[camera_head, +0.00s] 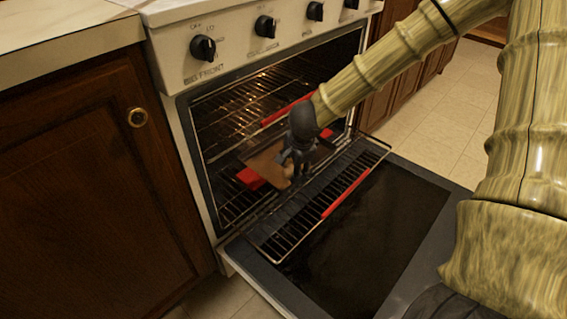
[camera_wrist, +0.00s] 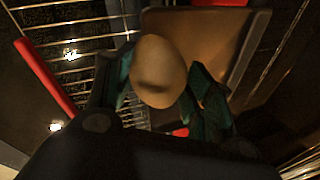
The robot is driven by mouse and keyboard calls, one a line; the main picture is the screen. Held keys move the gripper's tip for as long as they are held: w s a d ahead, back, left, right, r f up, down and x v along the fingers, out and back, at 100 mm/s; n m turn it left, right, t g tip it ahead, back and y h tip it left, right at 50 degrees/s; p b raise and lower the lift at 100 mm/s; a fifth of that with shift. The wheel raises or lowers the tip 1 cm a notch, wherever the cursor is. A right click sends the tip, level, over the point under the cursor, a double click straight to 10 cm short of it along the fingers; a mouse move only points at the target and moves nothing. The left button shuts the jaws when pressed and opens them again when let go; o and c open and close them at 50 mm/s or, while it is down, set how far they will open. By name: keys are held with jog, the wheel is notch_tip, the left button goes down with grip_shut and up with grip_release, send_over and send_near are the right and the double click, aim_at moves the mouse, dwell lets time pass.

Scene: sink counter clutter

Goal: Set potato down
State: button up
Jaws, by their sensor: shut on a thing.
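The potato (camera_wrist: 157,72) is a smooth tan oval between the two fingers of my gripper (camera_wrist: 160,95) in the wrist view. The gripper is shut on it. In the head view my gripper (camera_head: 297,165) is at the open oven, over the pulled-out rack, and a small tan part of the potato (camera_head: 288,171) shows by the fingertips. A flat brown tray (camera_head: 264,165) lies on the rack just behind the gripper. It also shows in the wrist view (camera_wrist: 225,45) beyond the potato. I cannot tell whether the potato touches the tray.
The oven door (camera_head: 370,225) is folded down in front. A wire rack (camera_head: 280,232) with a red strip (camera_head: 346,194) reaches out over it. Another red strip (camera_head: 287,110) lies deeper inside. Wooden cabinets (camera_head: 85,180) stand on the left.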

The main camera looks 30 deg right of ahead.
jog(key=w+f, duration=0.1)
jog(key=w, duration=0.1)
jog(key=w+f+b, duration=0.1)
jog(key=w, duration=0.1)
jog(key=w+f+b, duration=0.1)
jog(key=w, duration=0.1)
jog(key=shift+d+f, duration=0.1)
jog(key=shift+d, duration=0.3)
jog(key=w+f+b, duration=0.2)
jog(key=shift+w+d+f, duration=0.1)
jog(key=shift+w+d, duration=0.1)
jog(key=shift+w, duration=0.1)
jog(key=shift+w+f+b, duration=0.1)
jog(key=shift+w+b, duration=0.1)
jog(key=shift+b, duration=0.1)
jog(key=shift+f+p, duration=0.2)
jog(key=shift+p, duration=0.1)
jog(key=o, duration=1.1)
jog(key=shift+s+f, duration=0.1)
jog(key=shift+f, duration=0.05)
